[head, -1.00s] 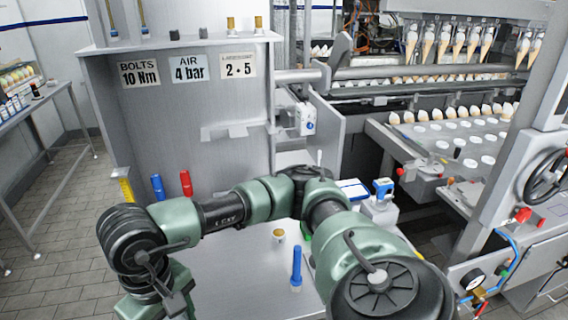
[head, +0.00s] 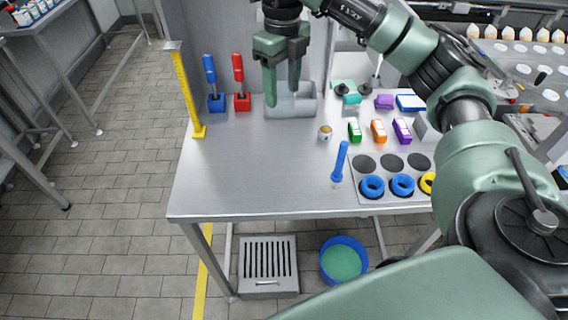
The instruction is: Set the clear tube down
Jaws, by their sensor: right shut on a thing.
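My right gripper (head: 283,98) points down over the back of the steel bench, its arm coming in from the upper right. Its green fingers are shut on the clear tube (head: 284,104), which shows only faintly between them. A grey metal holder (head: 306,104) stands right behind and beside the fingertips. I cannot tell whether the tube touches the holder or the bench. My left gripper is not in view.
On the bench (head: 255,170) are a yellow upright gauge (head: 187,95), blue (head: 216,103) and red (head: 242,102) stands with handles, a small gold-topped piece (head: 325,133), a blue pen-like tool (head: 340,160), coloured blocks and a ring tray (head: 360,181). The front left is clear.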

